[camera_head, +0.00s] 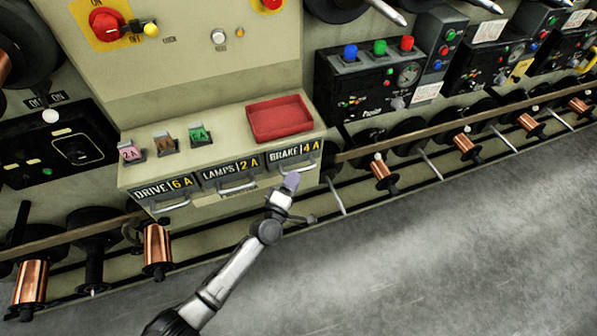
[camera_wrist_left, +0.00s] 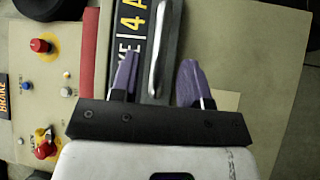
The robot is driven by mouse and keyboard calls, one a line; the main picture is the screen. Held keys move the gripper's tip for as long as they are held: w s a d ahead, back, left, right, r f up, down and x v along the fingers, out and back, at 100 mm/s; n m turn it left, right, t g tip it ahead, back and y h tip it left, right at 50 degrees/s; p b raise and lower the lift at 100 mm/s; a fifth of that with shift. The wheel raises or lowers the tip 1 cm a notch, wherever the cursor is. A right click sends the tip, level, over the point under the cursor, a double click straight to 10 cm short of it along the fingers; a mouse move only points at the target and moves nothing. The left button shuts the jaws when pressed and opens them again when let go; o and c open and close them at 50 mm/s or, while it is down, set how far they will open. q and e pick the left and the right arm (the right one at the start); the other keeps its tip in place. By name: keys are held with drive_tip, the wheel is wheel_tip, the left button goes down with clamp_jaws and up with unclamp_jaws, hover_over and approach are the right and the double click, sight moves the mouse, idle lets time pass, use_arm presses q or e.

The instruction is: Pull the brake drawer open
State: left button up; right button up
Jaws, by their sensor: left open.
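The brake drawer (camera_head: 294,152), labelled BRAKE 4 A, is the rightmost of three drawers in the beige cabinet. Its front looks level with the others, so it appears shut. Its metal handle is partly hidden by my left gripper (camera_head: 291,182) in the head view. In the left wrist view, my left gripper (camera_wrist_left: 157,77) is open, with one purple finger on each side of the metal handle (camera_wrist_left: 158,40). The handle runs lengthwise between the fingers with a gap on both sides. I cannot tell how deep the fingertips reach around it. My right gripper is not in view.
The LAMPS drawer (camera_head: 230,170) and DRIVE drawer (camera_head: 163,192) are to the left. A red tray (camera_head: 280,136) and pink (camera_head: 131,152), brown (camera_head: 164,143) and green (camera_head: 200,136) fuses sit on the ledge above. Copper spools (camera_head: 157,246) line both sides; the grey floor in front is clear.

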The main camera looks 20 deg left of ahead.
sight(299, 169)
use_arm(q)
drive_tip(key=shift+w+d+r+b, duration=0.1)
drive_tip(key=shift+w+r+b, duration=0.1)
drive_tip(key=shift+w, duration=0.85)
drive_tip(key=shift+w+d+r+b, duration=0.1)
drive_tip(key=shift+w+b, duration=0.1)
drive_tip(key=shift+w, duration=0.8)
clamp_jaws()
